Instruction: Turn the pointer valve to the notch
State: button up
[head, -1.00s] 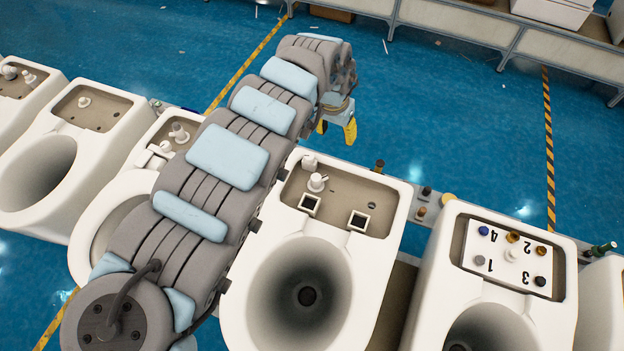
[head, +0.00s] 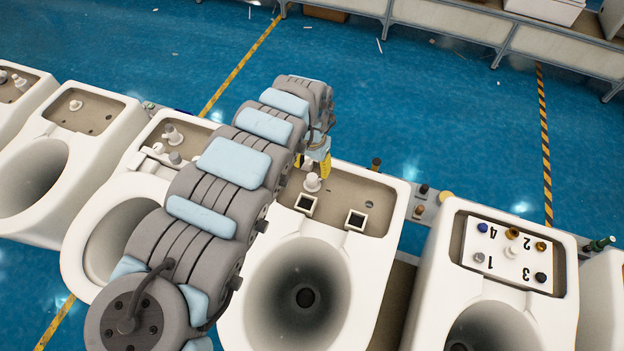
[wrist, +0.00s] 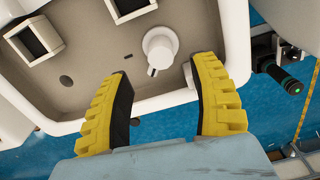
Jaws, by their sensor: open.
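The pointer valve (head: 312,182) is a white knob on a round base in the beige tank recess of the middle toilet. In the wrist view the valve (wrist: 160,47) has a dark slot on its near edge, and a small dark mark lies on the floor to its left. I cannot tell which mark is the notch. My gripper (head: 313,165) hangs just behind and above the valve in the head view. In the wrist view my gripper (wrist: 163,72) has its two yellow fingers wide apart and empty, with the valve beyond and between the tips.
Two square white sockets, (head: 306,204) and (head: 356,220), stand in the same recess. The recess rim (head: 396,210) surrounds the valve. A white post touches or nearly touches the right finger in the wrist view. A toilet with a numbered panel (head: 490,262) stands to the right.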

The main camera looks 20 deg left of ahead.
aim_at(312, 177)
jog(key=shift+f+b, duration=0.4)
jog(key=shift+f, duration=3.15)
grip_shut()
